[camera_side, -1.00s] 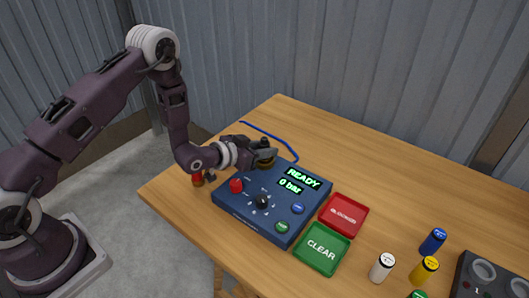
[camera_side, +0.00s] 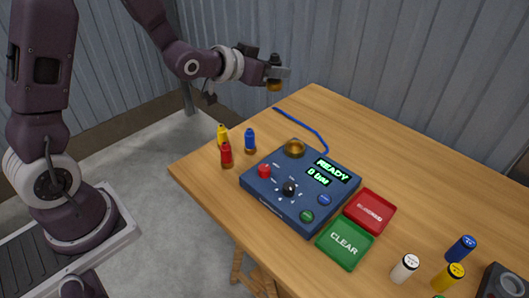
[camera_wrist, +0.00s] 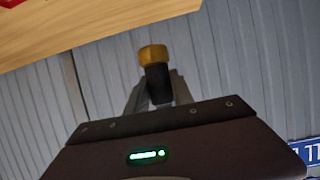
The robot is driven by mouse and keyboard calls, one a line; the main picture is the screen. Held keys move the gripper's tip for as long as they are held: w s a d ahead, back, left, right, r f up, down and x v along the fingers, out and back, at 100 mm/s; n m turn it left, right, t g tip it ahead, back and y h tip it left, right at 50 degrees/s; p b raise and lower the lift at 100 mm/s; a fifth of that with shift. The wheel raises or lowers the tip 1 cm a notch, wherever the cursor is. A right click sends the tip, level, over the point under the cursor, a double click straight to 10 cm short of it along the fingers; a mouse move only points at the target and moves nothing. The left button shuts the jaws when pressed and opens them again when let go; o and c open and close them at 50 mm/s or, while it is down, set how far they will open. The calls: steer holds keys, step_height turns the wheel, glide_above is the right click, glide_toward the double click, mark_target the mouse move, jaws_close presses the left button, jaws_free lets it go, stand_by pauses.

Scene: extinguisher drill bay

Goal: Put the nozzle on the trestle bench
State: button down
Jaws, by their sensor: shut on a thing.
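My gripper (camera_side: 276,72) is shut on the nozzle, a short black piece with a brass-coloured end (camera_side: 274,87). It holds the nozzle roughly upright, brass end down, in the air. In the side view it appears beyond the bench's back left edge; its exact height is unclear. The nozzle (camera_wrist: 153,56) also shows in the wrist view between the fingers, brass end away from the palm. The wooden trestle bench (camera_side: 400,150) fills the middle and right. On it, the blue control box (camera_side: 275,207) has an empty brass socket (camera_side: 294,148) at its back corner.
Yellow (camera_side: 222,135), red (camera_side: 226,154) and blue (camera_side: 249,139) cylinders stand left of the box. A blue cord (camera_side: 305,125) lies behind it. Red (camera_side: 370,211) and green (camera_side: 346,244) trays lie at its right. More cylinders stand front right. The bench's back right is clear.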

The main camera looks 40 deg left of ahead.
steer(key=w+d+f, duration=0.1)
steer(key=f, duration=0.5)
steer(key=w+d+f+m+h, duration=0.1)
steer(key=w+d+f, duration=0.1)
steer(key=f, duration=0.5)
steer(key=w+d+f+h, duration=0.1)
steer(key=f, duration=0.6)
steer(key=shift+w+d+f+m, duration=0.15)
steer(key=shift+w+d+m, duration=0.1)
steer(key=shift+d+m, duration=0.15)
steer(key=shift+f, duration=0.15)
steer(key=c, duration=1.1)
jaws_free()
